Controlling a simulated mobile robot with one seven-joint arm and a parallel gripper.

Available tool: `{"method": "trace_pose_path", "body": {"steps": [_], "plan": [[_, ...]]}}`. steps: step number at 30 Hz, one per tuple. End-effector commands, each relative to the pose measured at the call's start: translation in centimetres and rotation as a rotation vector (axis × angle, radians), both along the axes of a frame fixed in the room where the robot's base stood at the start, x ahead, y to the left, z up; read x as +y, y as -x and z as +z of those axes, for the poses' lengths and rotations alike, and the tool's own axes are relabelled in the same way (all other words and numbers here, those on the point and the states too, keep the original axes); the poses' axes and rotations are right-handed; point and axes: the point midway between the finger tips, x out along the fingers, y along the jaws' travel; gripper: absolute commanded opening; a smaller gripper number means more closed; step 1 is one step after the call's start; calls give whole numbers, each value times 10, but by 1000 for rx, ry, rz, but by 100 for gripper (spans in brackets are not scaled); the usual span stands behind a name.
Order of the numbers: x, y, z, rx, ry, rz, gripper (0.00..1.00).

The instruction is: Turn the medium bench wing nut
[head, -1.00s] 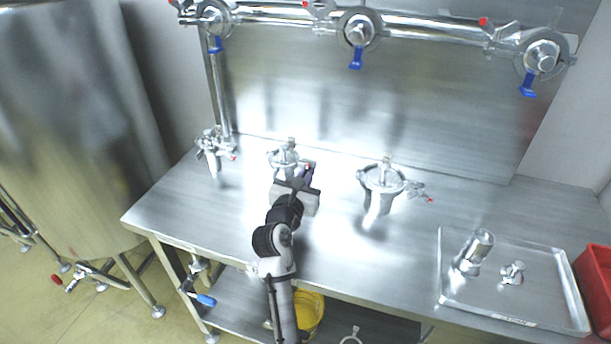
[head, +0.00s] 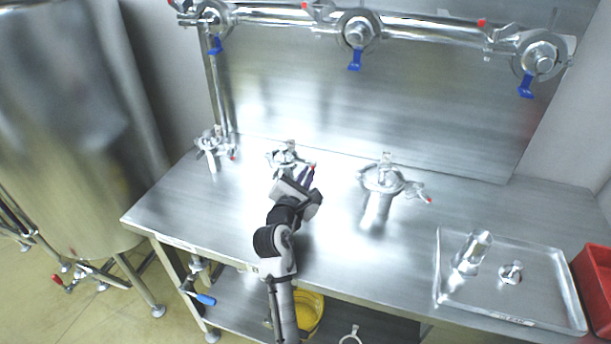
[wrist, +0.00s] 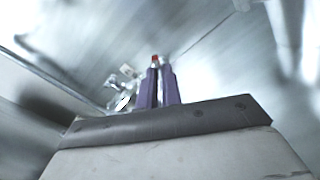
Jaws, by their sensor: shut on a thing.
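The medium bench clamp (head: 284,158) is the middle one of three steel fittings standing on the bench. Its wing nut (head: 313,166) has a red tip and sits on the clamp's right side, mostly hidden by my gripper. My gripper (head: 309,173) is shut on the wing nut with its purple fingers, and its hand is rolled at a slant. In the wrist view the red tip of the wing nut (wrist: 155,59) shows at the ends of the fingers (wrist: 160,78). The steel clamp (wrist: 124,95) is partly visible to their left, blurred.
A smaller clamp fitting (head: 211,147) stands to the left and a larger one (head: 382,183) to the right. A tray (head: 548,275) with steel parts and a red bin (head: 597,275) are far right. Piping with blue handles (head: 355,60) runs above.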

Motion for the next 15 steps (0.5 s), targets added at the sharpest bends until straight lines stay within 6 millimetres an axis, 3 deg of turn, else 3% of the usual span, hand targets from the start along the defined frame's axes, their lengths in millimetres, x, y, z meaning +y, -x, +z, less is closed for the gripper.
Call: {"method": "trace_pose_path", "body": {"steps": [15], "plan": [[-2, 1, -4, -152, -468, 1, 0]]}}
